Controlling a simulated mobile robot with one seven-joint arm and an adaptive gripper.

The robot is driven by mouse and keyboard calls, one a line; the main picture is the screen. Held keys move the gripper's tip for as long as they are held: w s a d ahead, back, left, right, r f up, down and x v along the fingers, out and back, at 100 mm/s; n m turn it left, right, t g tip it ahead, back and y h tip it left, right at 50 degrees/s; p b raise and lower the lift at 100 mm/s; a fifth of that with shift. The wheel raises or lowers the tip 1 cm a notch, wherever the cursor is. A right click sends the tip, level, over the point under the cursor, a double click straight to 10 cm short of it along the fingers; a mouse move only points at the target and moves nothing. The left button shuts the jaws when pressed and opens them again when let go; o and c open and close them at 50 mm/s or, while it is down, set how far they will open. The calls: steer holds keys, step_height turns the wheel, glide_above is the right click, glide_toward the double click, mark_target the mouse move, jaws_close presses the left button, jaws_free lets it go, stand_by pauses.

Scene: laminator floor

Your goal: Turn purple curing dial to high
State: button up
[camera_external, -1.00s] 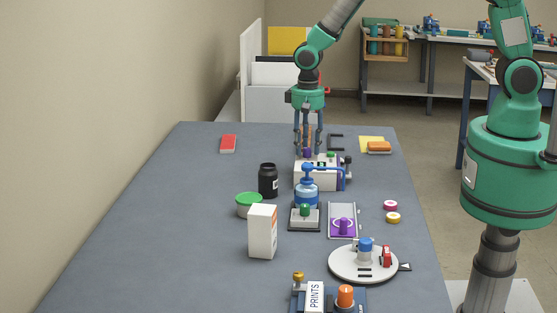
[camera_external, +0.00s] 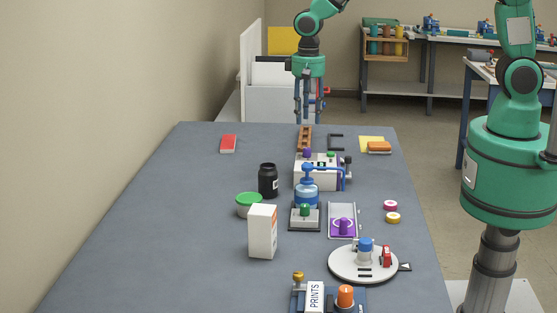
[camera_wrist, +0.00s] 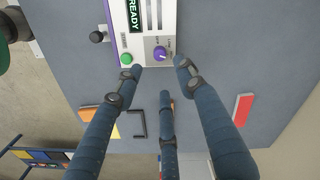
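The purple curing dial (camera_wrist: 160,53) sits on the face of a white machine (camera_wrist: 113,16) in the wrist view, near a green button (camera_wrist: 126,58). Small lettering stands beside the dial, and a pale mark shows on it; I cannot tell its setting. In the external view the purple dial (camera_external: 307,153) is on top of the white machine (camera_external: 312,175). My gripper (camera_external: 309,121) hangs above and behind the dial, apart from it. In the wrist view its three fingers (camera_wrist: 160,76) are spread with nothing between them, below the dial in the picture.
A brown rack (camera_external: 304,138) lies behind the machine. A separate purple piece (camera_external: 343,226) sits on a tray. The table's left side is mostly clear, with one red block (camera_external: 228,143).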

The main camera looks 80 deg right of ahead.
steer(key=shift+r, duration=0.95)
steer(key=s+a+r+n+t+b, duration=0.1)
steer(key=s+a+r+n, duration=0.1)
steer(key=s+r, duration=0.65)
steer(key=s+a+r+n+t+b, duration=0.2)
steer(key=s+r, duration=0.3)
steer(key=r, duration=0.6)
steer(key=s+a+r+n+t+b, duration=0.1)
steer(key=s+r+n, duration=0.1)
steer(key=s, duration=0.8)
steer(key=s+a+r+n+t+b, duration=0.1)
steer(key=s+a+r+n, duration=0.1)
steer(key=s, duration=0.9)
steer(key=shift+a+r+n+t, duration=0.2)
steer(key=shift+r+n+t, duration=0.1)
steer(key=shift+n, duration=0.6)
